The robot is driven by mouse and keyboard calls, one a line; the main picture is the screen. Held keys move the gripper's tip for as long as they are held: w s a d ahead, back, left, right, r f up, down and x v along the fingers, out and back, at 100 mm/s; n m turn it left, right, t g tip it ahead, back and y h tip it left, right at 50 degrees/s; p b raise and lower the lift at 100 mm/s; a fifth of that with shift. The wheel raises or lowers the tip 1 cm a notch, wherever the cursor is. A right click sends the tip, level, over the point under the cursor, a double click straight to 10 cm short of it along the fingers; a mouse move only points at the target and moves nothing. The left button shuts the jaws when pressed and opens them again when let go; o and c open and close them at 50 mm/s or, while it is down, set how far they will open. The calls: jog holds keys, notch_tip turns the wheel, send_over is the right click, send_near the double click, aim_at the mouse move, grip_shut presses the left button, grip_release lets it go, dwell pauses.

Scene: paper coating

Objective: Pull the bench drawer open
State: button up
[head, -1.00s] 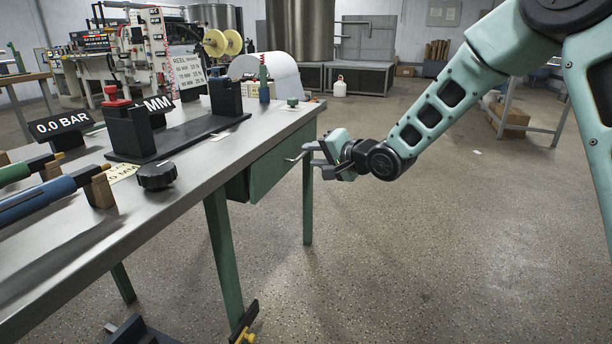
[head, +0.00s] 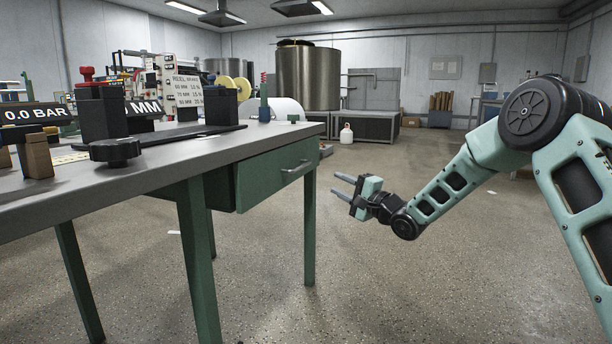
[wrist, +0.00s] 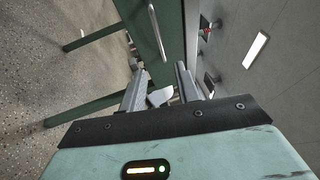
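The bench drawer (head: 262,184) has a green front under the right end of the steel-topped bench (head: 170,160). Its front looks close under the bench edge, with no clear gap. A pale bar handle (head: 297,171) is on the front. My gripper (head: 339,185) is right of the handle in the head view, its two fingers apart, pointing toward the bench and touching nothing. In the wrist view my open gripper (wrist: 160,77) faces the drawer front (wrist: 176,25). The handle (wrist: 157,32) lies lengthwise beyond the fingertips, between their lines. Nothing is held.
A green bench leg (head: 309,220) stands below the drawer's right end. A black knob (head: 116,152) and black stand (head: 160,130) sit on the bench. The floor right of the bench is free. A large metal tank (head: 307,78) stands far back.

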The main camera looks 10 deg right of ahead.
jog(key=b+x, duration=0.5)
jog(key=x, duration=0.9)
jog(key=shift+b, duration=0.35)
jog(key=shift+f, duration=0.15)
grip_shut()
